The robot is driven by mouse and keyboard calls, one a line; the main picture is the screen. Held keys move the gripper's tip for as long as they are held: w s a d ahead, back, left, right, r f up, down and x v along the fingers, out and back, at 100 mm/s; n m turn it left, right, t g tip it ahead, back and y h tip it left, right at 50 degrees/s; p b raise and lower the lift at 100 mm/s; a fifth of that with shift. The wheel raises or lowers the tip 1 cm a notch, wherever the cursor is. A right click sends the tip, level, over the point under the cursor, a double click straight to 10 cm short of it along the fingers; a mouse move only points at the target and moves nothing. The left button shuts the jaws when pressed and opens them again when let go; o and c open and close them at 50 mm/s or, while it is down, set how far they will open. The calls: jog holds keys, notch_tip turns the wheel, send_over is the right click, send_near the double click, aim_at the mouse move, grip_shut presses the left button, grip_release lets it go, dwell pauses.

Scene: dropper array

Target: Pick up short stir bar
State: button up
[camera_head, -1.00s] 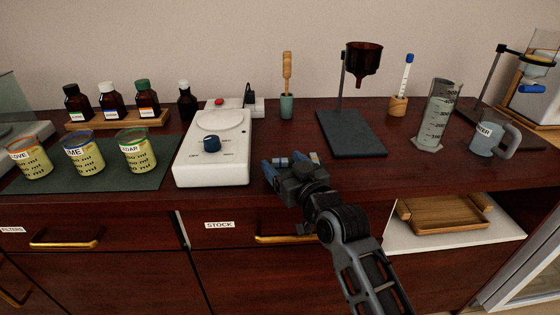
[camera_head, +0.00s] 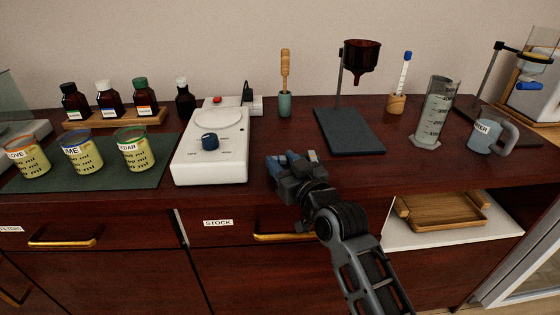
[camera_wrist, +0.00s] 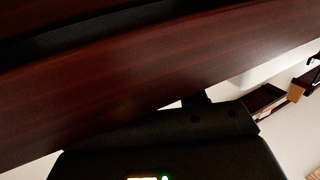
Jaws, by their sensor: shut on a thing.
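My gripper (camera_head: 284,160) is low over the front edge of the dark wood bench, just right of the white hotplate stirrer. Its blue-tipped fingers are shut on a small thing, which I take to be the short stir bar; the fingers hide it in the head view. A small pale piece (camera_head: 312,156) shows just right of the fingers, too small to identify. The wrist view shows mostly dark wood and the gripper's black body, with no stir bar to be made out.
The stirrer (camera_head: 210,165) stands close on the left. A dark stand base (camera_head: 348,130) with a brown funnel (camera_head: 362,60) is behind on the right. A graduated cylinder (camera_head: 435,115) and mug (camera_head: 485,137) are further right. The bench between is clear.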

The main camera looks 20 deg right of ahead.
jog(key=shift+r, duration=0.1)
jog(key=shift+r, duration=0.55)
notch_tip(320, 180, up, 3)
jog(key=shift+f, duration=0.2)
jog(key=s+d+r, duration=0.6)
jog(key=s+r, duration=0.1)
jog(key=s, duration=0.2)
jog(key=shift+s+d+b, duration=0.3)
jog(key=shift+s+b, duration=0.05)
jog(key=shift+b, duration=0.05)
